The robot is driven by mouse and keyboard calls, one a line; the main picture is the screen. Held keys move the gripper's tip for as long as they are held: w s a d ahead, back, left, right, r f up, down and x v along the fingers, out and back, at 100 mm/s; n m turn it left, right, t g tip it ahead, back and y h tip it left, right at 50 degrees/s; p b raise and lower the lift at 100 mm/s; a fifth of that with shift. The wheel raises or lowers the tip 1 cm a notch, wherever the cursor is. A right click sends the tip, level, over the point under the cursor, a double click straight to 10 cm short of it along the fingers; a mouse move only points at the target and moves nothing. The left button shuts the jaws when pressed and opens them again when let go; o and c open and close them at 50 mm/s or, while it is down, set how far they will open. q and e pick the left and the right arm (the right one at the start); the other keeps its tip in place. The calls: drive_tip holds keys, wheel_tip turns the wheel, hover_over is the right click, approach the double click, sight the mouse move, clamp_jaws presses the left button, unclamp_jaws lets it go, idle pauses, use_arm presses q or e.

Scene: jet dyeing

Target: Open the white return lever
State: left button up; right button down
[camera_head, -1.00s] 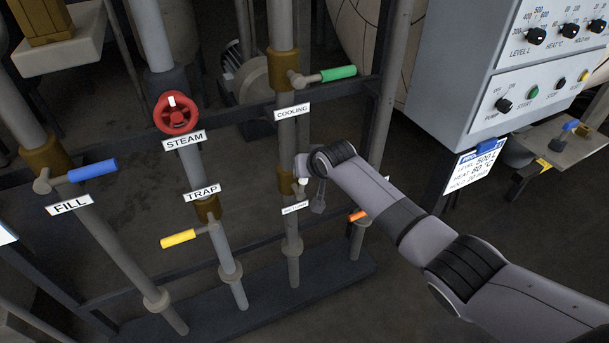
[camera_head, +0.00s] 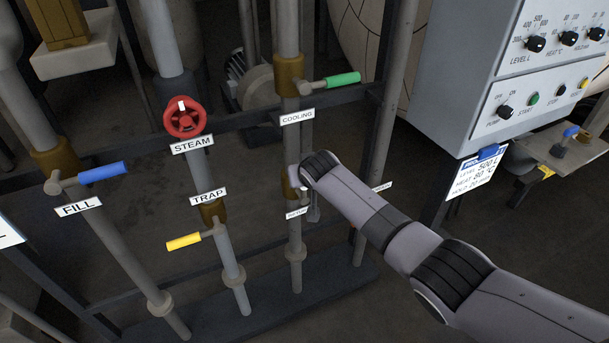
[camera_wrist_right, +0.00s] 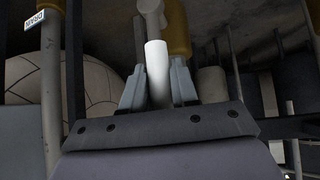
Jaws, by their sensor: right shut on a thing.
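The white return lever (camera_wrist_right: 157,70) stands between the two fingers of my right gripper (camera_wrist_right: 158,88) in the right wrist view, and the gripper is shut on it. Its upper end joins a grey valve stem (camera_wrist_right: 150,8) beside a brass valve body. In the head view my right arm reaches in from the right to the return pipe (camera_head: 295,252). My wrist hides most of the lever and the return valve there. The return label (camera_head: 296,213) hangs just below, partly readable. My left gripper is not in view.
Neighbouring pipes carry a green cooling lever (camera_head: 342,80), a red steam wheel (camera_head: 185,118), a yellow trap lever (camera_head: 184,241) and a blue fill lever (camera_head: 102,172). A control box (camera_head: 450,75) stands at the right. Dark rails (camera_head: 130,157) cross behind the pipes.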

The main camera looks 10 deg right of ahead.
drive_tip(key=c, duration=1)
unclamp_jaws()
drive_tip(key=shift+a, duration=0.15)
drive_tip(key=shift+s+r, duration=0.1)
drive_tip(key=shift+p+v, duration=1.4)
drive_tip(key=shift+v, duration=2.05)
drive_tip(key=s+d+f+y, duration=0.1)
drive_tip(key=s+d+f, duration=0.1)
drive_tip(key=s+f, duration=0.45)
drive_tip(key=s+d+f, duration=0.3)
drive_tip(key=s, duration=0.6)
drive_tip(key=s+d+f+y, duration=0.1)
drive_tip(key=s+d+f, duration=0.1)
drive_tip(key=s+f, duration=0.35)
drive_tip(key=shift+n+t+h, duration=0.4)
drive_tip(key=shift+n+t, duration=0.1)
drive_tip(key=shift+t, duration=0.3)
drive_tip(key=s+d, duration=0.1)
drive_tip(key=s, duration=0.3)
drive_tip(key=s+d+r, duration=0.1)
drive_tip(key=s+d, duration=0.1)
drive_tip(key=s, duration=0.1)
drive_tip(key=s+d+r+p, duration=0.1)
drive_tip(key=s+d, duration=0.1)
drive_tip(key=s, duration=0.2)
drive_tip(key=shift+s+r, duration=0.25)
drive_tip(key=shift+s, duration=0.1)
